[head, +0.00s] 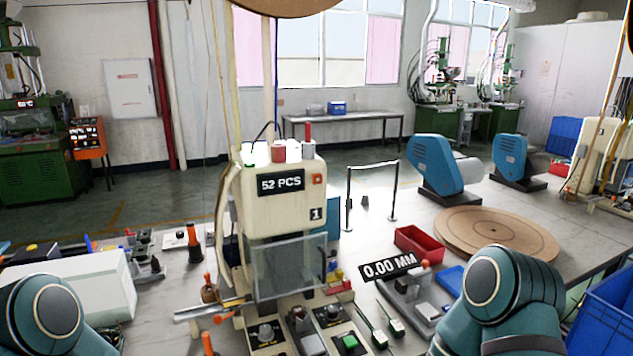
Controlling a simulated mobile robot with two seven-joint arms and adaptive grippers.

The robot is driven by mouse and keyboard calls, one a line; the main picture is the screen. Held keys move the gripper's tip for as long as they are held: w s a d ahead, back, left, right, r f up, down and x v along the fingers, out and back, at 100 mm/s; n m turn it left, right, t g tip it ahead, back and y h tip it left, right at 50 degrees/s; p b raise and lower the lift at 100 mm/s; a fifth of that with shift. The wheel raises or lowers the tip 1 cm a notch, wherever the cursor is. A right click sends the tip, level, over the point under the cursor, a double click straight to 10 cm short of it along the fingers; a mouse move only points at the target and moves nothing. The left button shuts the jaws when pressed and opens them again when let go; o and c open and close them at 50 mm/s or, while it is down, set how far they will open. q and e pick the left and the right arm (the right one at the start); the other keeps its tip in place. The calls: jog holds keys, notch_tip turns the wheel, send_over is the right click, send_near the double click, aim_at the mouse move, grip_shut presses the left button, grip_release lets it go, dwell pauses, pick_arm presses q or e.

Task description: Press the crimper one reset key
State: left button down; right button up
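The crimper (262,216) marked 1 stands upright in the middle of the head view, a cream machine on the bench. Its dark display (280,184) reads 52 PCS. A small orange-red key (317,179) sits on its front, right of the display and above the number plate (316,214). I take it for the reset key; its marking is too small to read. Nothing touches it. A clear guard (288,268) covers the lower front. Teal links of my arms show at the lower left and lower right. Neither gripper is in view.
Knobs and a green button (350,342) are on panels before the crimper. A 0.00 MM gauge display (389,267), red bin (419,243) and round wooden board (496,235) are to its right. A white box (75,287) and an orange-handled tool (194,243) are left.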

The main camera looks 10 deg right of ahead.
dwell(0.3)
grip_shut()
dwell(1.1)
